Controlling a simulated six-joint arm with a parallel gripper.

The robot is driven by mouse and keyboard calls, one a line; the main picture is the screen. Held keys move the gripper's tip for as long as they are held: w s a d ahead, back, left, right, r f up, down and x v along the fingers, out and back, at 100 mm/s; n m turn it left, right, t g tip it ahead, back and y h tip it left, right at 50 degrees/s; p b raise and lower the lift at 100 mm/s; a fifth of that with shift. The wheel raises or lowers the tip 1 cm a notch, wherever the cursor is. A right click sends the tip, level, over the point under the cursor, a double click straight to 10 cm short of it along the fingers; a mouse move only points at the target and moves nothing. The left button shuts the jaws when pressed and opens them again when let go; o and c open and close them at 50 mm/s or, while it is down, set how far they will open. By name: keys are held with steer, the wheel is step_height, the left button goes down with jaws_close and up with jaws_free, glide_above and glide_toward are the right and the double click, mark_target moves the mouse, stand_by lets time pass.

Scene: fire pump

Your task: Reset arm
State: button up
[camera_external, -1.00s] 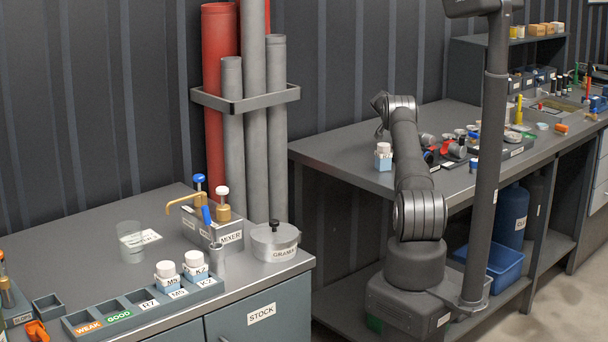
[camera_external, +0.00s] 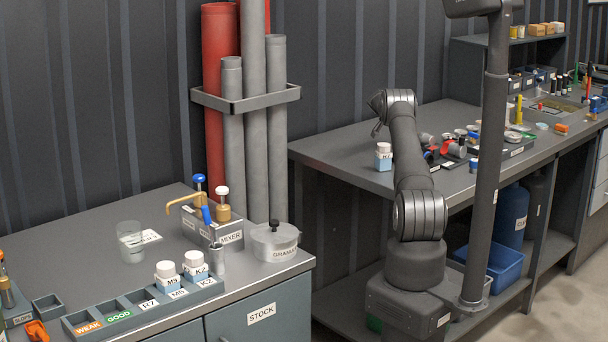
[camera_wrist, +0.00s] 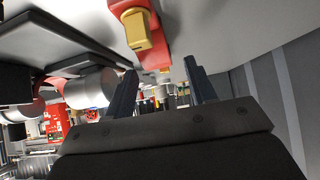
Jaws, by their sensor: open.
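My arm stands between the two benches in the external view, bent over with its wrist above the near-left part of the right bench (camera_external: 335,160). My gripper (camera_wrist: 160,85) shows in the wrist view with two dark fingers spread apart and nothing between them. A red part with a yellow block (camera_wrist: 137,28) lies past the fingers in the wrist view. A grey cylinder (camera_wrist: 92,88) is left of the left finger.
A white-capped bottle (camera_external: 383,156) stands on the right bench close to my wrist. The left bench holds a mixer (camera_external: 230,238), a lidded pot (camera_external: 275,242), a clear beaker (camera_external: 130,242) and a labelled rack (camera_external: 120,317) with two bottles. Pipes (camera_external: 255,120) stand behind.

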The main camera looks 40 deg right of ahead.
steer(key=v, duration=1)
steer(key=x, duration=1.3)
steer(key=shift+s+a+f, duration=0.1)
step_height(320, 180, up, 5)
steer(key=shift+s+f, duration=0.15)
steer(key=s+d+r, duration=0.2)
steer(key=s+r, duration=0.5)
steer(key=s, duration=0.4)
steer(key=w+a+f+n+t, duration=0.1)
steer(key=w+a, duration=0.5)
steer(key=a, duration=0.5)
steer(key=w+a+f+n+t, duration=0.1)
steer(key=w+a+f, duration=0.1)
steer(key=w+a, duration=0.6)
steer(key=a+f+n+t, duration=0.1)
steer(key=a+f+n, duration=0.1)
steer(key=a, duration=2.5)
steer(key=shift+s+y, duration=0.15)
steer(key=shift+y, duration=0.15)
steer(key=shift+o, duration=0.2)
steer(key=shift+a, duration=0.1)
